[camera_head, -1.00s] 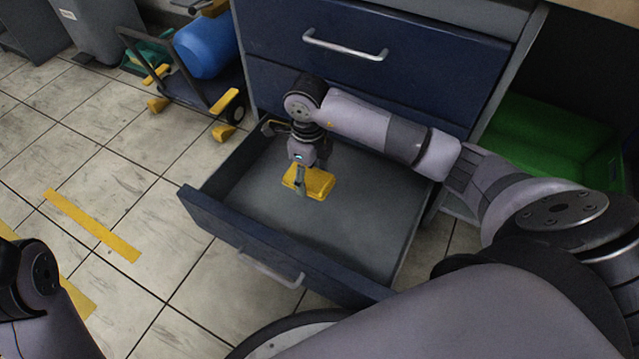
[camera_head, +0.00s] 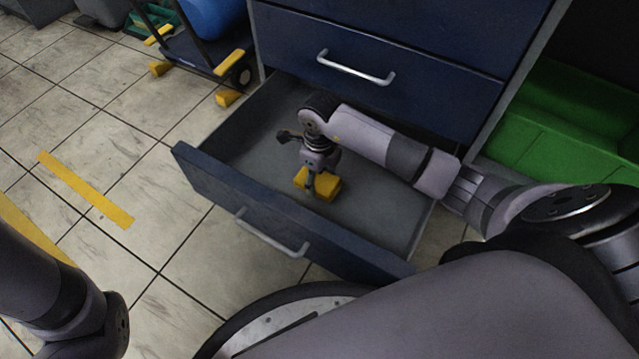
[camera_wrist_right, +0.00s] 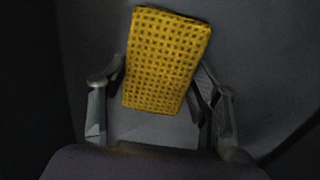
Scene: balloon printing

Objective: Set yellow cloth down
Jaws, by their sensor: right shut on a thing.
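The yellow cloth (camera_head: 325,186) is a small folded block in the open bottom drawer (camera_head: 375,215) of the blue cabinet. My right gripper (camera_head: 311,184) reaches down into the drawer and is shut on the cloth. In the right wrist view the dotted yellow cloth (camera_wrist_right: 165,58) lies between the two fingers of the right gripper (camera_wrist_right: 160,100). I cannot tell whether the cloth touches the drawer floor. My left arm shows at the lower left in the head view, but its gripper is out of view.
The drawer front (camera_head: 250,215) and its side walls surround my right gripper. Closed drawers (camera_head: 400,50) stand above it. A green crate (camera_head: 565,135) is at the right, and a cart (camera_head: 205,60) with a blue container (camera_head: 220,15) is at the upper left. The drawer floor around the cloth is bare.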

